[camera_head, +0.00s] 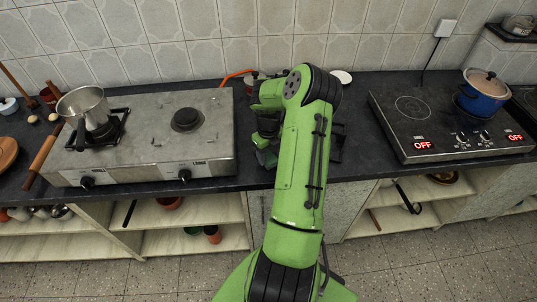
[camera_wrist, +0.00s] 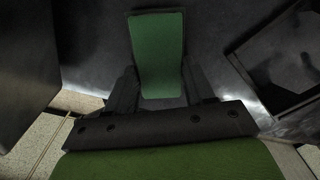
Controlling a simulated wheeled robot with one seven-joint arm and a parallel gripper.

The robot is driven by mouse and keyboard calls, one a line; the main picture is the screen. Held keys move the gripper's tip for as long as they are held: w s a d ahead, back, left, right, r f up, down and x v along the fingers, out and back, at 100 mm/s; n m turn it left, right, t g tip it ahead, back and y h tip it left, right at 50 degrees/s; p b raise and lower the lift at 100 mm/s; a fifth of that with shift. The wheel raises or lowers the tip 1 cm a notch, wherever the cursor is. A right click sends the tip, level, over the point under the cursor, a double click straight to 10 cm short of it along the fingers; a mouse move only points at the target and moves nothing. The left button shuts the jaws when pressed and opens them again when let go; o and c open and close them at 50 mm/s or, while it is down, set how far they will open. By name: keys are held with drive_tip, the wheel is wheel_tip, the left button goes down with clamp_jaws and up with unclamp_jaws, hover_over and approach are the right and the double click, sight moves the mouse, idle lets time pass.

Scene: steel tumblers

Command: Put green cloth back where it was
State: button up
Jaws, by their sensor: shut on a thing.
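The green cloth (camera_wrist: 158,55) shows in the wrist view as a green, roughly rectangular piece between the two fingers of my gripper (camera_wrist: 160,88). My gripper is shut on it, over the dark countertop (camera_wrist: 95,35). In the head view the cloth (camera_head: 266,158) is a small green patch at the counter's front part, between the two cookers. My arm hides most of the gripper there. I cannot tell whether the cloth touches the counter.
A steel gas stove (camera_head: 150,130) with a metal pot (camera_head: 82,104) stands left of my gripper. An electric cooktop (camera_head: 440,125) with a blue pot (camera_head: 482,95) stands to the right. A small white round thing (camera_head: 342,76) lies behind my arm. Open shelves (camera_head: 190,240) are below.

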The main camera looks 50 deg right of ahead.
drive_tip(key=shift+f, duration=0.1)
drive_tip(key=o, duration=1.4)
